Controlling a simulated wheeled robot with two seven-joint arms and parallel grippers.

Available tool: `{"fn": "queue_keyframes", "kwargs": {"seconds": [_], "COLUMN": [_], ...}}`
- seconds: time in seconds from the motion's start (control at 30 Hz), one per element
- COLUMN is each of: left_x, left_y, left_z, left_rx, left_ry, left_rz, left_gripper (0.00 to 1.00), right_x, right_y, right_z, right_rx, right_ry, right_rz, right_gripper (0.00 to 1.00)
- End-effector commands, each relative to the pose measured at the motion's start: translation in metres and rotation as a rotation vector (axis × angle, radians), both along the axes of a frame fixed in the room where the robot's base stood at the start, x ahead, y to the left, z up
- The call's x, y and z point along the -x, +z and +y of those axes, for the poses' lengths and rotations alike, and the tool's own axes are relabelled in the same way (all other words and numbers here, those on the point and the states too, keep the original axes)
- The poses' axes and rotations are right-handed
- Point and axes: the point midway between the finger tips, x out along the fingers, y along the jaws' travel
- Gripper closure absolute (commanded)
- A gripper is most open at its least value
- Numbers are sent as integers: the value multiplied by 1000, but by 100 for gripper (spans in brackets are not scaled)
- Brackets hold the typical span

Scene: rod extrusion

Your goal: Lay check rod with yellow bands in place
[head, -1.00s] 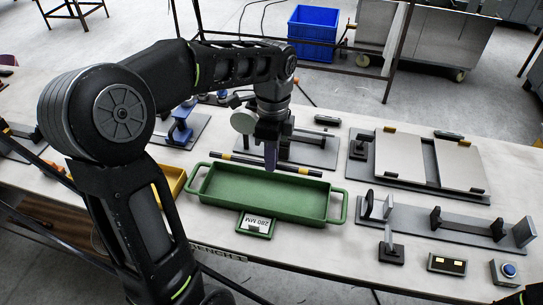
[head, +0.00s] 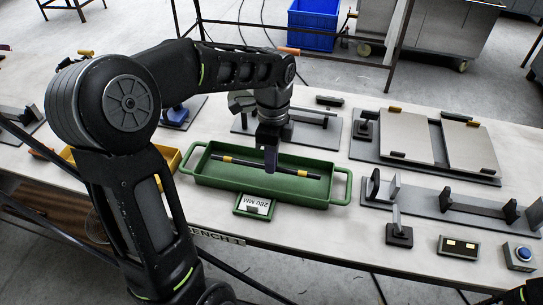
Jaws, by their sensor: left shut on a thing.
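My left gripper (head: 270,158) points down over the green tray (head: 325,201) and is shut on the black check rod with yellow bands (head: 298,173). The rod lies lengthwise along the tray, within its outline. I cannot tell whether it touches the tray floor or hangs just above it. The gripper hides the middle of the rod. A label reading 280 MM (head: 256,204) is at the tray's front. My right gripper is not in view; only a dark bit of my own arm shows at the bottom right corner.
A grey fixture (head: 318,125) stands behind the tray. A yellow bin (head: 168,164) is to its left. On the right are a plate fixture (head: 398,130), a long stand with uprights (head: 455,212), a small black stand (head: 399,235), a two-light box (head: 459,246) and a blue button (head: 523,254).

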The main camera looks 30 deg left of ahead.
Motion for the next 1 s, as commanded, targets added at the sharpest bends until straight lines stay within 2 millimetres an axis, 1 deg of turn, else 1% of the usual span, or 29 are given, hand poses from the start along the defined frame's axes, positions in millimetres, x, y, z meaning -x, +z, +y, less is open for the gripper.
{"fn": "queue_keyframes", "kwargs": {"seconds": [0.03, 0.1, 0.3, 0.47, 1.0], "left_x": [0, 0, 0, 0, 0], "left_y": [-10, -16, -27, -30, -30], "left_z": [0, 0, 0, 0, 0], "left_rx": [0, 0, 0, 0, 0], "left_ry": [0, 0, 0, 0, 0], "left_rz": [1, 0, 0, 0, 0], "left_gripper": [100, 100, 100, 100, 100], "right_x": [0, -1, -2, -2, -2], "right_y": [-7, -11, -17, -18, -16], "right_z": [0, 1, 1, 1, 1], "right_rx": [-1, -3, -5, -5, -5], "right_ry": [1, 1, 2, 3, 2], "right_rz": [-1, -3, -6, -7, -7], "right_gripper": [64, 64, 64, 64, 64]}}
